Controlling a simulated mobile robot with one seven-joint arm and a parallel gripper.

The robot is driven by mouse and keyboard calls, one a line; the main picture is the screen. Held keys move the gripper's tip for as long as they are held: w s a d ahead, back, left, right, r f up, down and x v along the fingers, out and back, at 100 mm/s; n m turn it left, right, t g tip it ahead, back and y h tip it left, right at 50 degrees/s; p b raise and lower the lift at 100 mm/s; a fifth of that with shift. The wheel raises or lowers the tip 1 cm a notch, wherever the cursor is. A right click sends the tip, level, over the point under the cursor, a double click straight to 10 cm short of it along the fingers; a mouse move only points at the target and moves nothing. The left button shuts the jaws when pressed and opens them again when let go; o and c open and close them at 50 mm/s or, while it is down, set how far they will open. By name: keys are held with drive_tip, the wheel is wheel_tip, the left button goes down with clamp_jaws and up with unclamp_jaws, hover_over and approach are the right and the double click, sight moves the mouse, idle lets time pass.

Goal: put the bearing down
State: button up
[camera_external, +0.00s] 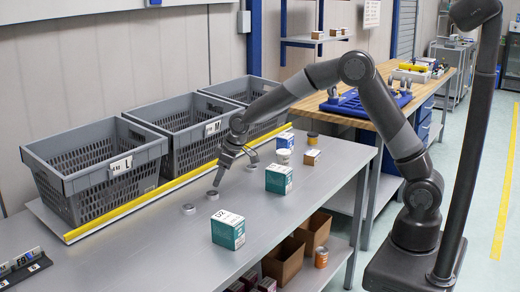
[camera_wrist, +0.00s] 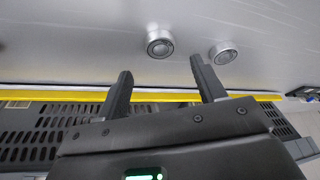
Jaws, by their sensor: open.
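Two bearings also show in the wrist view, one bearing (camera_wrist: 160,43) ahead of the gap between my fingers and one bearing (camera_wrist: 223,53) past the right fingertip. My gripper (camera_wrist: 161,67) is open, with its fingers wide apart and nothing held between them. It points down, low over the table. Which bearing the task means, I cannot tell.
Grey totes (camera_external: 95,165) stand along the back behind a yellow strip (camera_external: 140,200). Teal-and-white boxes (camera_external: 228,230) and (camera_external: 279,179) stand on the table, with small cans and a brown box (camera_external: 312,157) farther right. A black labelled rack (camera_external: 22,268) sits front left. The table's middle is fairly clear.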

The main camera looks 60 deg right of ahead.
drive_tip(key=s+d+r+m+t+h, duration=0.1)
drive_tip(key=s+d+r, duration=0.5)
drive_tip(key=s+r, duration=0.35)
drive_tip(key=s+d+r+m, duration=0.2)
drive_tip(key=s+d+r, duration=0.5)
drive_tip(key=s, duration=0.4)
drive_tip(key=s+d+m, duration=0.1)
drive_tip(key=s+d, duration=0.1)
drive_tip(key=s, duration=0.8)
drive_tip(key=s+d+m+h, duration=0.1)
drive_tip(key=s+d, duration=0.2)
drive_tip(key=s, duration=0.6)
drive_tip(key=shift+s+d+m+t, duration=0.25)
drive_tip(key=shift+s+m+t, duration=0.05)
drive_tip(key=shift+s, duration=0.05)
drive_tip(key=shift+o, duration=0.5)
drive_tip(key=shift+w+r, duration=0.1)
drive_tip(key=shift+w, duration=0.05)
